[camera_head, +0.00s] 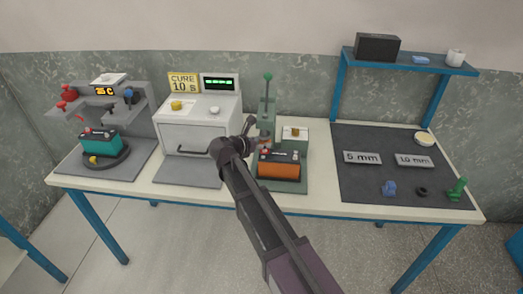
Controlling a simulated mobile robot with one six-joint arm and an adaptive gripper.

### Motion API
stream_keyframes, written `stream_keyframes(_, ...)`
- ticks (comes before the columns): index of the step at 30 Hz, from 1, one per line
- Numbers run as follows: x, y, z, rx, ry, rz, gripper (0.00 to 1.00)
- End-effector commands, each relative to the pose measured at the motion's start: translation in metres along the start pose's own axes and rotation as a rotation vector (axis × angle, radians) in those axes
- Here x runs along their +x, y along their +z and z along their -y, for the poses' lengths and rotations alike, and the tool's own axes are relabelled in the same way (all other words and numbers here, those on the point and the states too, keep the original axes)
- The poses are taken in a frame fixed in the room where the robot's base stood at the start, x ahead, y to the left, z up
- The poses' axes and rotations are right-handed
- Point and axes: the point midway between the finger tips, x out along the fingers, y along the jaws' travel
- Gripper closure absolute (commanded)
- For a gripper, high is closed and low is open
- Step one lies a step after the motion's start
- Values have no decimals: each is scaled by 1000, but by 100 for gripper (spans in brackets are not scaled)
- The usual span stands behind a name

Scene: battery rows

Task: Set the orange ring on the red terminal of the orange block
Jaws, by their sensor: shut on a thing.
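The orange block (278,170) has a black top and sits upright on a green-grey base plate near the bench's middle. Its red terminal (265,152) is a small red spot at the left end of the top. My gripper (250,124) is small and dark at the end of my arm, just left of and above the block in the picture. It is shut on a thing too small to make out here. I cannot make out the orange ring anywhere in this view.
A green-handled press (267,100) stands behind the block. A white curing oven (197,128) is to the left, and a teal block (100,142) sits under a grey machine further left. The dark mat (375,175) at right holds several small parts.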

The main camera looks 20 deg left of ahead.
Motion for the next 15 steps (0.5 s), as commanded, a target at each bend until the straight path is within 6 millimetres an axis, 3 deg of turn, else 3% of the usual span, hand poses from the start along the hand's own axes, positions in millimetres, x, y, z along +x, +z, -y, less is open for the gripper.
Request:
stream_keyframes(6,9,-22,0,0,0,0,63)
stream_keyframes(15,10,-28,-1,0,0,0,63)
